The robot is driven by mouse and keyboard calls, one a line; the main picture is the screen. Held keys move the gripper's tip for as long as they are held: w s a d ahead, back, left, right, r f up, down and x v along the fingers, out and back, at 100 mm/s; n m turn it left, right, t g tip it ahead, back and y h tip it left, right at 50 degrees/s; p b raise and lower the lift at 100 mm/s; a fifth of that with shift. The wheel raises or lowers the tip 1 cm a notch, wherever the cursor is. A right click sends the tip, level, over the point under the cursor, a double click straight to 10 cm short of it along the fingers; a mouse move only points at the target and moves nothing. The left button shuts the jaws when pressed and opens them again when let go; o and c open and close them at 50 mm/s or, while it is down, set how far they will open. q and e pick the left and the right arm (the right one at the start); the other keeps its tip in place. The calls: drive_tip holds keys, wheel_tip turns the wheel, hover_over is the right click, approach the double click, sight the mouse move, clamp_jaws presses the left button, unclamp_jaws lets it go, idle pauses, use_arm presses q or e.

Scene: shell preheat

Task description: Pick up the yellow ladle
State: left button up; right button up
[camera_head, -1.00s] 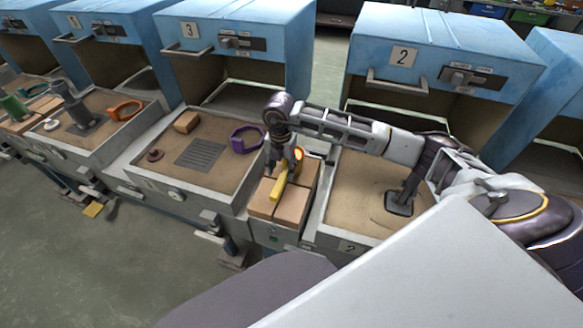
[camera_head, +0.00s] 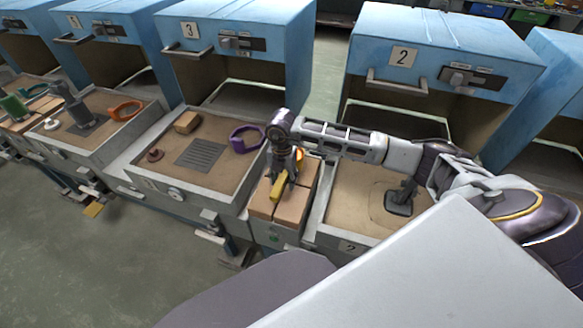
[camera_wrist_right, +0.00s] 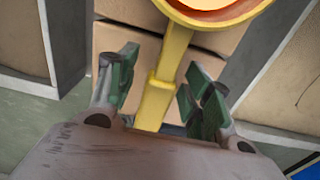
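The yellow ladle (camera_head: 276,191) lies on the tan bricks between stations 3 and 2. In the right wrist view its yellow handle (camera_wrist_right: 157,98) runs up the middle, and its round bowl, glowing orange inside, is cut off at the top. My right gripper (camera_head: 284,171) is over the ladle and hides part of it in the head view. In the wrist view my right gripper (camera_wrist_right: 161,62) is open, with one green-padded finger on each side of the handle and gaps showing. My left gripper is in neither view.
Tan bricks (camera_head: 292,208) fill the narrow bay under the ladle. The right tray holds a dark tool (camera_head: 399,203). Blue numbered ovens stand behind.

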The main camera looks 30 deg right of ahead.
clamp_jaws()
drive_tip(key=shift+r, duration=0.2)
drive_tip(key=shift+r, duration=4.85)
drive_tip(key=shift+w+r, duration=0.1)
drive_tip(key=shift+r, duration=0.05)
